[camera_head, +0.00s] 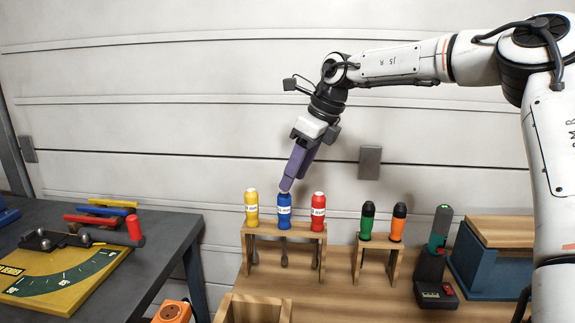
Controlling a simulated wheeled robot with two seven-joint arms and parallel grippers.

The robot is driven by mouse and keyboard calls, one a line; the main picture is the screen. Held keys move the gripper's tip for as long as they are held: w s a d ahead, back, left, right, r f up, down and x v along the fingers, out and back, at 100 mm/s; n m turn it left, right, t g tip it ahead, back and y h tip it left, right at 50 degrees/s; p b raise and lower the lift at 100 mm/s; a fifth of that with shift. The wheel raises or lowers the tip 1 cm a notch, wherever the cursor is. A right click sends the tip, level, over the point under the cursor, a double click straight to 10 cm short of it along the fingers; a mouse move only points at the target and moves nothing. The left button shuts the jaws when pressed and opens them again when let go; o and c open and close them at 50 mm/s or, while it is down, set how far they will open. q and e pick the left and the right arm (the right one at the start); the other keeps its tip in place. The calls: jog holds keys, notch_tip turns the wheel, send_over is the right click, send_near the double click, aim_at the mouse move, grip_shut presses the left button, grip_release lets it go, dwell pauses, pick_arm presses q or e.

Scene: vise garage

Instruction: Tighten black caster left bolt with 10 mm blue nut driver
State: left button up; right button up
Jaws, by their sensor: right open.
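The blue nut driver (284,211) stands upright in a wooden rack (296,233), handle up, between a yellow and a red driver. Its shaft hangs down below the rack's top board. My right gripper (287,184), with purple fingers, reaches down from the upper right. Its fingertips are just above the top of the blue handle; I cannot tell whether they touch it. The gripper is open and holds nothing. The gap between its fingers is hard to see from this side. I cannot make out a black caster or its bolt. My left gripper is out of view.
The yellow driver (251,208) and red driver (318,212) stand close on either side. A smaller rack (378,245) holds green and orange drivers. A black-and-green tool (435,255) and blue box (490,262) stand further right. A dark table (165,230) with a yellow plate (65,280) is at left.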

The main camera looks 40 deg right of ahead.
aim_at(284, 202)
jog(key=x, duration=0.8)
jog(key=shift+d+f+p, duration=0.1)
jog(key=shift+f+p, duration=0.2)
jog(key=shift+f, duration=0.1)
jog(key=c, duration=1.2)
jog(key=shift+o, duration=0.2)
jog(key=shift+r+p, duration=2.7)
jog(key=shift+r, duration=1.85)
jog(key=shift+r+p, duration=0.4)
jog(key=shift+r, duration=2.25)
